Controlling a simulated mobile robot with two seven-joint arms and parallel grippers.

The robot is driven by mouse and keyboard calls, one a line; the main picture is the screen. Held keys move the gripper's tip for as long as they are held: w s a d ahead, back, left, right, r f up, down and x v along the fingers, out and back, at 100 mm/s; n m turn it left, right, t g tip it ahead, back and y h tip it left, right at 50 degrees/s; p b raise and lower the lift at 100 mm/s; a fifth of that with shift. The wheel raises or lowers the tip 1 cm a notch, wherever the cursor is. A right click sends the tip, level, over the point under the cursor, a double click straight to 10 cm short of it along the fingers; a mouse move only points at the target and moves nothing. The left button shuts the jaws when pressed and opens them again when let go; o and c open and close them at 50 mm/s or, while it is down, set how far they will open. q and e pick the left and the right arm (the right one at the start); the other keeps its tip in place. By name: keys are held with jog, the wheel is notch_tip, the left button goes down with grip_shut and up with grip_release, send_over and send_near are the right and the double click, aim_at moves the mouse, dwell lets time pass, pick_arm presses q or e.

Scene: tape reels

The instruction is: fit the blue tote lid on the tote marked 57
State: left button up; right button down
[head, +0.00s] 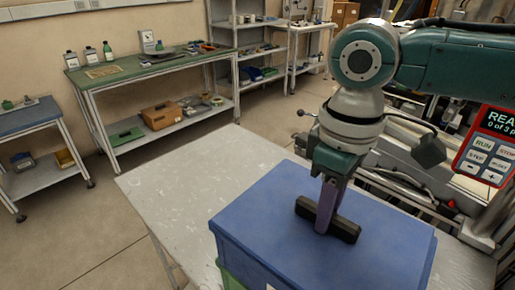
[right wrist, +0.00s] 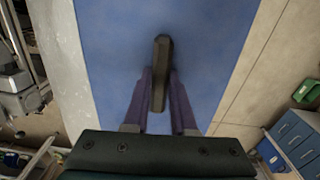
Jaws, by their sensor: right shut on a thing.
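The blue tote lid (head: 285,225) is a broad flat panel with a black bar handle (head: 345,228) in its middle. My right gripper (head: 328,215) comes down from above and is shut on this handle. In the right wrist view the two purple fingers (right wrist: 160,80) stand on either side of the handle, over the blue lid (right wrist: 205,45). A green tote (head: 229,276) shows only as a sliver under the lid's lower left corner. I cannot tell whether the lid is seated on it. No number 57 is readable. My left gripper is out of view.
A light grey table (head: 185,180) lies under the tote, bare to the left. A control panel (head: 490,145) and machine stand at the right. A green-topped bench (head: 150,68) and shelving are behind, across open floor.

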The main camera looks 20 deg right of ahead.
jog(key=c, duration=0.7)
grip_release()
jog(key=shift+o, duration=0.2)
notch_tip(320, 180, up, 10)
dwell(0.3)
